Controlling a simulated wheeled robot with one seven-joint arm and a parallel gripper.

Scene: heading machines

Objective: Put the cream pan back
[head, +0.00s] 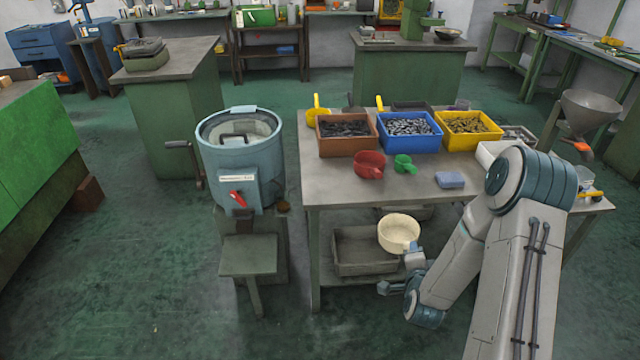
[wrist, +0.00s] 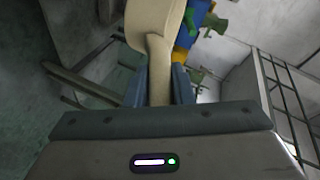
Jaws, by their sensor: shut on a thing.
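The cream pan (head: 398,236) is in front of the table's lower shelf in the head view, with its open top facing up. In the wrist view the cream pan (wrist: 156,28) fills the upper middle, and its handle runs down between the two fingers. My gripper (wrist: 159,88) is shut on that handle. In the head view my gripper (head: 413,258) is just below and right of the pan, low beside the table. The far side of the pan is hidden in the wrist view.
The table (head: 325,188) holds brown, blue and yellow bins, a red scoop (head: 369,165), a green scoop (head: 405,164) and a blue block (head: 450,180). A grey crate (head: 366,268) sits on the lower shelf. A blue drum machine (head: 238,165) stands left. Floor at front left is clear.

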